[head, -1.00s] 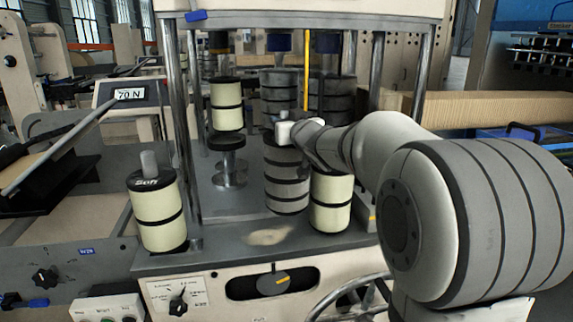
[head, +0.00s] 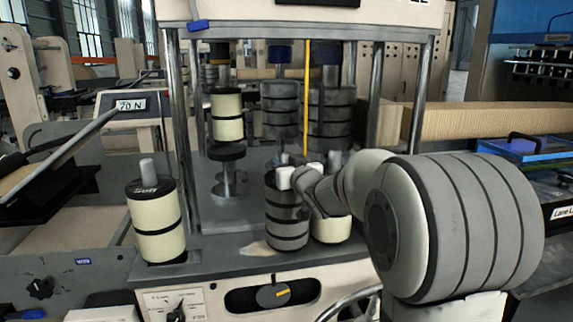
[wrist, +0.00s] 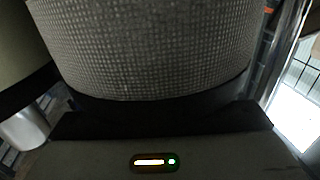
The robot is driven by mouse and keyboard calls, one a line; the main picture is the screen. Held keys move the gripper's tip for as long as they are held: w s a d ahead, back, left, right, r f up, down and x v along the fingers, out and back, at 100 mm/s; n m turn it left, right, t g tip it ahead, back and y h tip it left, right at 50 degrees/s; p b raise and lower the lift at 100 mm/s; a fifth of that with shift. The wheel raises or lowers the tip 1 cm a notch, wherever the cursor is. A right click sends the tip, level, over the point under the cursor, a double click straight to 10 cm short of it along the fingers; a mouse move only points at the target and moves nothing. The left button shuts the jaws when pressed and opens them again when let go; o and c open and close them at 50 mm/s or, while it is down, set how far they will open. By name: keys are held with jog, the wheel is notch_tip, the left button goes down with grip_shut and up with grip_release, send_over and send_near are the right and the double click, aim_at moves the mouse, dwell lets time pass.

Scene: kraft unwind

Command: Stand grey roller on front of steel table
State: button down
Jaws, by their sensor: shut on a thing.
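The grey roller (head: 287,222) with black bands is upright at the front of the steel table (head: 225,260). My gripper (head: 285,178) is shut on the top of this roller. I cannot tell whether its bottom touches the table or hangs just above it. In the wrist view the roller's grey woven side (wrist: 150,45) fills the upper middle, close to the gripper body. The fingertips are hidden there.
A cream roller (head: 335,229) stands close at the right, partly hidden by the grey roller and my arm. Another cream roller (head: 158,225) stands at the left front corner. Steel posts (head: 180,125) frame the table. Grey rollers (head: 331,112) are behind.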

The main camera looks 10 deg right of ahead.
jog(key=c, duration=1)
grip_release()
jog(key=shift+c, duration=0.2)
jog(key=v, duration=1.2)
jog(key=s+d+f+m+g+h, duration=0.25)
jog(key=s+f+g+h, duration=0.45)
jog(key=s+f, duration=0.5)
jog(key=s+a+f+g+y, duration=0.1)
jog(key=s+a+f+g, duration=0.1)
jog(key=s, duration=0.5)
jog(key=s+a+f+g+y, duration=0.2)
jog(key=s+a+f+g, duration=0.1)
jog(key=s+f+g, duration=0.2)
jog(key=s+g, duration=0.1)
jog(key=s, duration=0.1)
jog(key=shift+s+a+f+b, duration=0.2)
jog(key=shift+s+f+b, duration=0.1)
jog(key=shift+s+b, duration=0.05)
